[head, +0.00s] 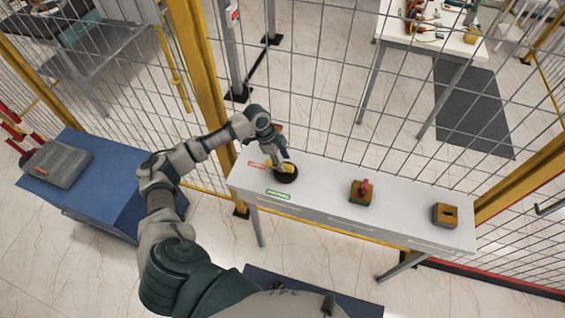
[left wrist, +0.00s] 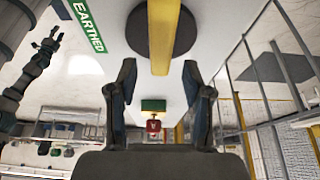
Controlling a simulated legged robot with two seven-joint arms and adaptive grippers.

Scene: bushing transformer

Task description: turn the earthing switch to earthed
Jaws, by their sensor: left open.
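The earthing switch is a black round base (head: 286,175) with a yellow handle on the grey bench. The left wrist view shows its yellow bar handle (left wrist: 163,40) across the dark disc. A green label reading EARTHED (left wrist: 87,24) lies beside the disc; the handle does not point at it. A red label (head: 256,165) lies near the switch, its text unreadable. My left gripper (left wrist: 160,66) is open, its fingers on either side of the handle's near end with gaps visible. The head view hides its fingertips. A dark clawed shape, probably my right gripper (left wrist: 45,52), is small in the left wrist view.
The bench (head: 320,199) also bears a box with a red knob (head: 364,190) and a slotted brown box (head: 445,215). A wire mesh fence (head: 335,100) with a yellow post (head: 198,75) stands behind it. A blue cabinet (head: 95,195) stands left.

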